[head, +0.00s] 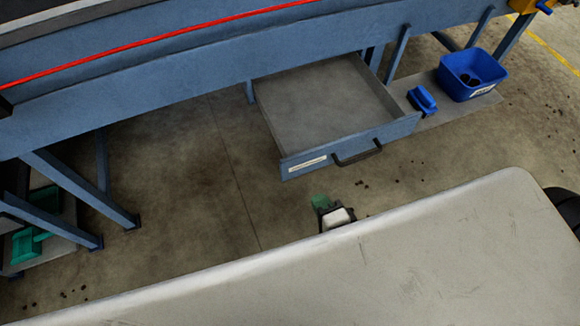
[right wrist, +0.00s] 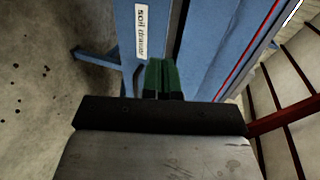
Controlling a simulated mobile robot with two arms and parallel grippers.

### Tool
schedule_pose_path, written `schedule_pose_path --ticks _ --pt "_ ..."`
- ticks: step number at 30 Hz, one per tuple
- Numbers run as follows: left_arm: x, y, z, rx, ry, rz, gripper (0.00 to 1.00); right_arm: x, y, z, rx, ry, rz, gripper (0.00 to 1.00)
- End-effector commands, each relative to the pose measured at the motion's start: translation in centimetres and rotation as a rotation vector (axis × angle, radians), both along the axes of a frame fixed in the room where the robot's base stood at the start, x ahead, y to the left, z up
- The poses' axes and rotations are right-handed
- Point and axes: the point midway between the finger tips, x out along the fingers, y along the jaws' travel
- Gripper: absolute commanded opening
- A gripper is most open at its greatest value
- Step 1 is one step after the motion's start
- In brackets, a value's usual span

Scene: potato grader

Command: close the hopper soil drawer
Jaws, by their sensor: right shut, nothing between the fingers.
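The hopper soil drawer (head: 395,132) hangs pulled out from under the blue grader frame in the head view. Its grey tray looks empty. Its blue front carries a white label (head: 307,163) and a black bar handle (head: 357,156). My right gripper (head: 322,202) is in front of the drawer, below the label end of its front, with its green fingers shut and empty. In the right wrist view the shut fingers (right wrist: 163,76) point toward the blue drawer front (right wrist: 165,20), just beside its "soil drawer" label (right wrist: 140,32). Contact cannot be told. My left gripper is out of view.
A blue bin (head: 473,75) with dark lumps and a small blue tool (head: 422,100) are on a low board right of the drawer. Blue legs (head: 75,190) and a green object (head: 35,240) stand at left. The floor before the drawer is clear except for crumbs.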

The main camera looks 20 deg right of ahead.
Motion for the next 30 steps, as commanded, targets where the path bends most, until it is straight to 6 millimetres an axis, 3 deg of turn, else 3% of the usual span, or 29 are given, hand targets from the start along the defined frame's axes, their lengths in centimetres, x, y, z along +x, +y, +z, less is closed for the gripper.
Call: schedule_pose_path --ticks 15,21,30 --pt "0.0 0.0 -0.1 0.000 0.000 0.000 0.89 10.0 0.8 -2.6 -0.003 0.000 0.002 0.00" --pt "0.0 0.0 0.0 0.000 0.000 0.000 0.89 12.0 1.0 -2.7 -0.003 0.003 0.003 0.00" --pt "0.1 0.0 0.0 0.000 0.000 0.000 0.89 12.5 1.0 -2.8 -0.002 0.004 0.002 0.00"
